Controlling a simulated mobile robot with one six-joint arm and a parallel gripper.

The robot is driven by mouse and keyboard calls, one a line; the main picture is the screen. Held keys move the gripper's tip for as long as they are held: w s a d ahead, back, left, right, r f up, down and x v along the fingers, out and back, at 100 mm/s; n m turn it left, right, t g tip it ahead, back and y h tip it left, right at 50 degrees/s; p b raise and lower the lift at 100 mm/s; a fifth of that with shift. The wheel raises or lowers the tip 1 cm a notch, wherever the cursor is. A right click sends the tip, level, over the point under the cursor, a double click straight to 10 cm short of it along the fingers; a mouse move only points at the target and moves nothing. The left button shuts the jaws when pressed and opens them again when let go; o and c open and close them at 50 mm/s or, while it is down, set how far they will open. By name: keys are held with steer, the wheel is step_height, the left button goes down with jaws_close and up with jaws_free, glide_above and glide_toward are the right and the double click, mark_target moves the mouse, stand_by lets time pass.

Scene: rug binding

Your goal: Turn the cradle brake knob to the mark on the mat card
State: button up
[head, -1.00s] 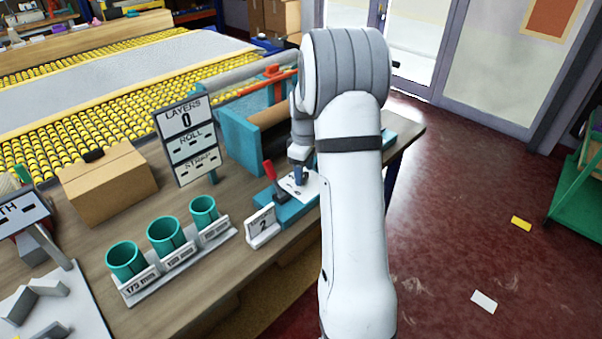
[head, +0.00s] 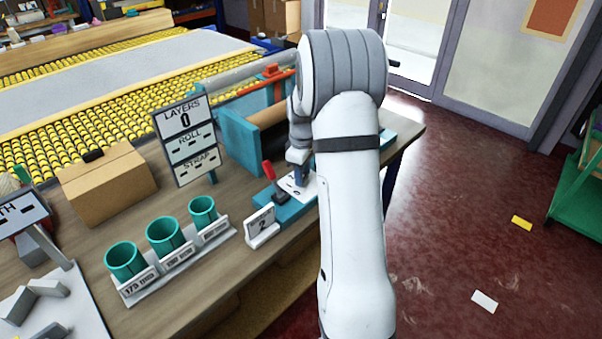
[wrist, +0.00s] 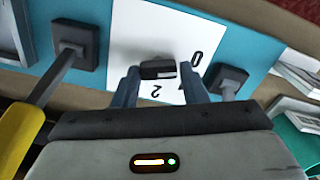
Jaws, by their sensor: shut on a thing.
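The brake knob (wrist: 157,70) is a small dark block on a white dial plate (wrist: 140,30) in the wrist view. The plate shows the figures 0 and 2, turned over in this view. My gripper (wrist: 160,76) is shut on the knob, a blue finger at each side. In the head view my gripper (head: 300,176) is low over the white plate on the teal cradle base (head: 297,210); my arm hides part of it. The mat card (head: 262,224), a small white stand marked 2, stands in front of the base.
A red lever (head: 268,172) rises left of my gripper. A yellow-handled lever (wrist: 20,135) is close at left in the wrist view. Three teal cups (head: 165,236), a LAYERS 0 sign (head: 186,135) and a cardboard box (head: 108,185) stand on the bench. Open floor lies at right.

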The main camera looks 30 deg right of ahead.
steer(key=shift+s+f, duration=0.1)
steer(key=shift+c, duration=0.3)
steer(key=shift+m, duration=0.4)
steer(key=m, duration=0.4)
steer(key=shift+s+d+f, duration=0.1)
steer(key=shift+f, duration=0.05)
steer(key=m, duration=0.4)
steer(key=shift+b, duration=0.3)
steer(key=m, duration=0.5)
steer(key=shift+m, duration=0.4)
steer(key=shift+d+m, duration=0.1)
steer(key=shift+m, duration=2.5)
